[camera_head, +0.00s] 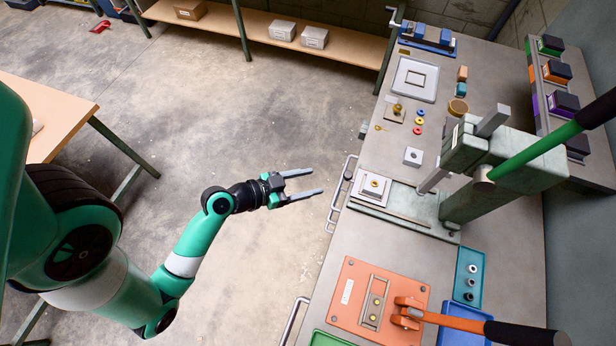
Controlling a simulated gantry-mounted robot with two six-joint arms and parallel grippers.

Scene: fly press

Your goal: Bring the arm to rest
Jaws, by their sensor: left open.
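My left arm comes in from the left, green and white with a dark wrist. Its gripper (305,183) is open, with two parallel grey fingers pointing right and nothing between them. It hangs over the bare concrete floor, just left of the workbench and apart from it. The fly press (490,165) stands on the bench to the right, with a long green and black lever arm (540,152) reaching to the upper right. A light block (373,187) with a small brass centre sits on the press base. My right gripper does not show.
An orange plate fixture (350,290) with an orange and black lever lies at the bench front. Bench handles (337,200) stick out near my fingers. A wooden table (60,110) stands left. The floor between is clear.

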